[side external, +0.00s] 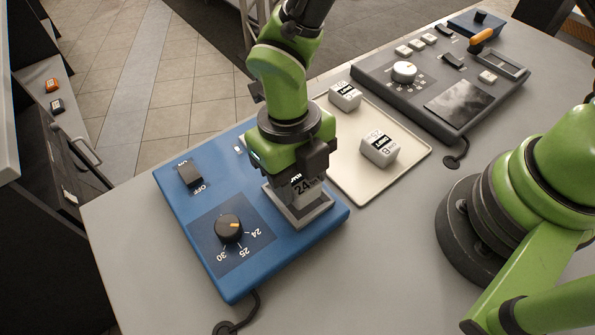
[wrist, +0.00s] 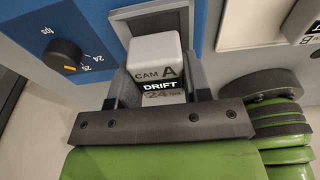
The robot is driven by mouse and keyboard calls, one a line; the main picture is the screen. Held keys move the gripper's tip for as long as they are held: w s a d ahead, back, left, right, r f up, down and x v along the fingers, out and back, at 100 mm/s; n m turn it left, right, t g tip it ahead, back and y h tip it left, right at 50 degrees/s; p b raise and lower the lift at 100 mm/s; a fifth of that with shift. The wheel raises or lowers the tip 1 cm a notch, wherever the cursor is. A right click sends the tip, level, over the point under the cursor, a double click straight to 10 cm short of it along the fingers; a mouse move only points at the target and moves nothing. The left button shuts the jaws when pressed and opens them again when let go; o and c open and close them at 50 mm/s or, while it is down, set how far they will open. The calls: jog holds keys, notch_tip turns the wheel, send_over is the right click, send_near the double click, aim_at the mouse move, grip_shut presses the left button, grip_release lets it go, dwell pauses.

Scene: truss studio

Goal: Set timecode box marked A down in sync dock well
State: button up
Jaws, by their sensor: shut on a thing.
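The timecode box marked A (wrist: 160,62) is a small pale block with "CAM A", "DRIFT" and "24" on it in the wrist view. My gripper (wrist: 156,82) is shut on it, one finger on each side. In the side view my gripper (side external: 297,186) points down over the grey-framed sync dock well (side external: 312,217) on the blue unit. The box (side external: 306,189) shows partly between the fingers, at or just above the well. I cannot tell whether its underside touches the well floor; fingers and frame hide it.
The blue unit (side external: 190,225) carries a dial (side external: 228,228) and a switch (side external: 189,175). A cream tray (side external: 400,174) beside it holds box B (side external: 379,149) and another box (side external: 345,95). A dark console (side external: 384,84) stands behind. The table front is clear.

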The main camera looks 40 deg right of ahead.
jog(key=shift+f, duration=0.75)
jog(key=shift+r, duration=0.3)
jog(key=shift+r, duration=0.5)
jog(key=shift+f, duration=0.75)
dwell(0.7)
jog(key=o, duration=0.7)
